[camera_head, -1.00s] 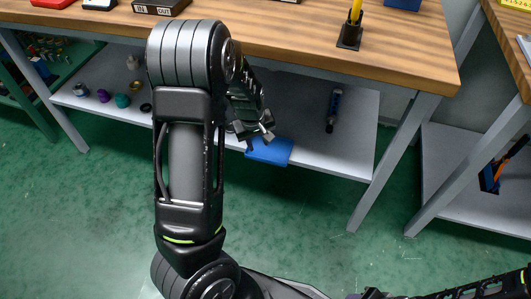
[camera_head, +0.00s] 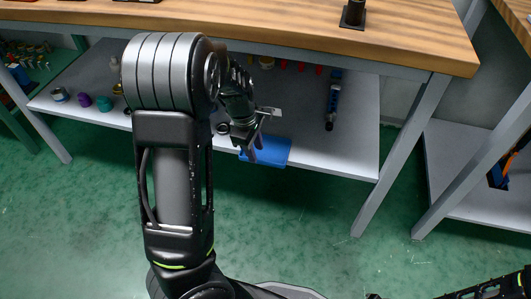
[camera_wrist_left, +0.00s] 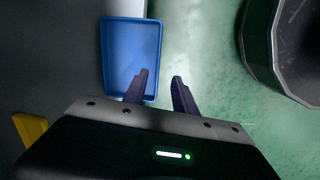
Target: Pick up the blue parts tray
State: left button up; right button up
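The blue parts tray (camera_head: 274,152) lies at the front edge of the grey lower shelf (camera_head: 330,155) under the wooden bench, jutting slightly over the edge. My left gripper (camera_head: 254,154) is at the tray's left part in the head view. In the left wrist view the tray (camera_wrist_left: 130,50) looks shallow, rectangular and empty. There the gripper (camera_wrist_left: 160,76) is open, with one finger overlapping the tray's near right corner and the other beyond its side, over the floor. Contact cannot be told. My right gripper is not in view; only part of that arm shows at the bottom right.
The bench top (camera_head: 300,30) overhangs the shelf. A blue and black tool (camera_head: 333,100) lies on the shelf to the right, small coloured parts (camera_head: 104,104) to the left. A bench leg (camera_head: 400,155) stands at the right. The green floor (camera_head: 290,225) in front is clear.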

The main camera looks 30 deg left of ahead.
aim_at(259, 160)
pick_arm(q)
jog(key=f+b, duration=0.2)
jog(key=w+f+b, duration=0.1)
jog(key=f, duration=0.2)
jog(key=shift+b, duration=0.35)
dwell(0.4)
grip_shut()
jog(key=shift+w, duration=0.1)
dwell(1.2)
